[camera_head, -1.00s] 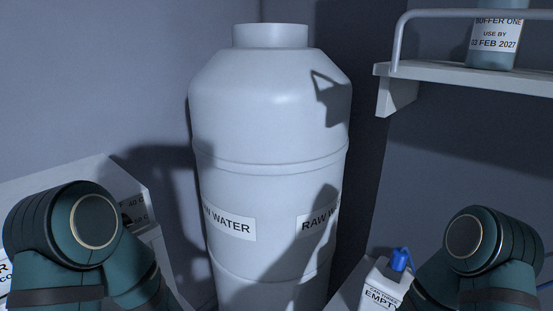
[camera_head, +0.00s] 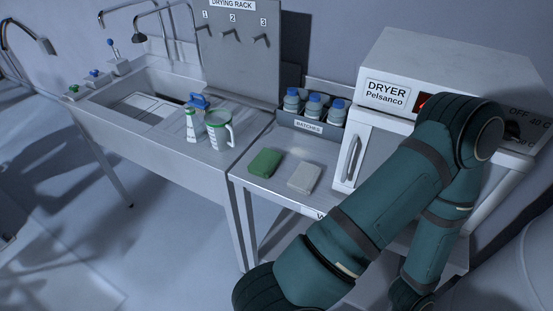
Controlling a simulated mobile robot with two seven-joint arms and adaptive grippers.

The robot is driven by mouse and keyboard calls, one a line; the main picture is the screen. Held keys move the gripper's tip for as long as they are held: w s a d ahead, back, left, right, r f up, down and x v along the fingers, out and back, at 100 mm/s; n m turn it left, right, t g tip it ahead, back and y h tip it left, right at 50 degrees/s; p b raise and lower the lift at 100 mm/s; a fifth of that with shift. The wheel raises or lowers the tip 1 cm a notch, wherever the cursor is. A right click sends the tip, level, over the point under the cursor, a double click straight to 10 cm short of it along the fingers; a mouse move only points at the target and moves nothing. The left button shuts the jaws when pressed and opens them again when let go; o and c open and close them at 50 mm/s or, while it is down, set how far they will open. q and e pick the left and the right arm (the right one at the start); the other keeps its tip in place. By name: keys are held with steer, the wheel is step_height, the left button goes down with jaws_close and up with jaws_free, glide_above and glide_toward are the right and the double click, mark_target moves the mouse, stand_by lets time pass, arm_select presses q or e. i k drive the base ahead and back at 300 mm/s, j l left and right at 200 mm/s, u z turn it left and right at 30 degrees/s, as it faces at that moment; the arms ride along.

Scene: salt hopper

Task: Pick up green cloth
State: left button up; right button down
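A green cloth (camera_head: 265,162), folded into a small block, lies on the metal side table (camera_head: 254,185) between the sink and the dryer. A white or pale folded cloth (camera_head: 304,177) lies just to its right, a small gap apart. A large teal arm of mine crosses the right half of the view, in front of the dryer and the table's right part. No gripper fingers show in the view. Nothing touches the green cloth.
A sink (camera_head: 150,105) stands at left, with a spray bottle (camera_head: 192,124) and a jug (camera_head: 219,129) at its right end. A batches box (camera_head: 308,126) with blue-capped bottles stands behind the cloths. The dryer (camera_head: 388,93) stands at right. Floor at lower left is mostly clear.

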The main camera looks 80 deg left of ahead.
mark_target(264, 164)
steer(key=u, duration=2.6)
